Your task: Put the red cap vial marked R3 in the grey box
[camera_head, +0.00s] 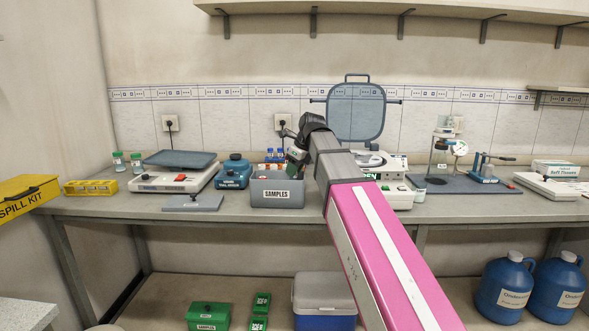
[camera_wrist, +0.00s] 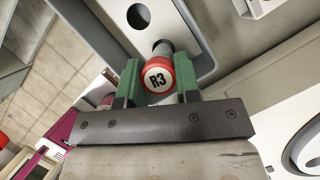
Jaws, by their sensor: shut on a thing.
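The red cap vial marked R3 (camera_wrist: 157,75) is between the two green fingers of my gripper (camera_wrist: 159,82), its cap facing the wrist camera. My gripper is shut on it. In the head view my gripper (camera_head: 296,156) is above the right part of the grey box (camera_head: 277,194), which is labelled SAMPLES. In the wrist view the vial's body points down towards a light surface with a dark round hole, framed by a grey rim (camera_wrist: 99,27). I cannot tell whether the vial's bottom touches anything. The vial is too small to make out in the head view.
Blue-capped bottles (camera_head: 270,156) stand behind the box. A teal device (camera_head: 233,173) and a hotplate-like instrument (camera_head: 172,181) are to its left. A white instrument (camera_head: 398,194) is close on the right, partly behind my arm. The bench's front edge is just before the box.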

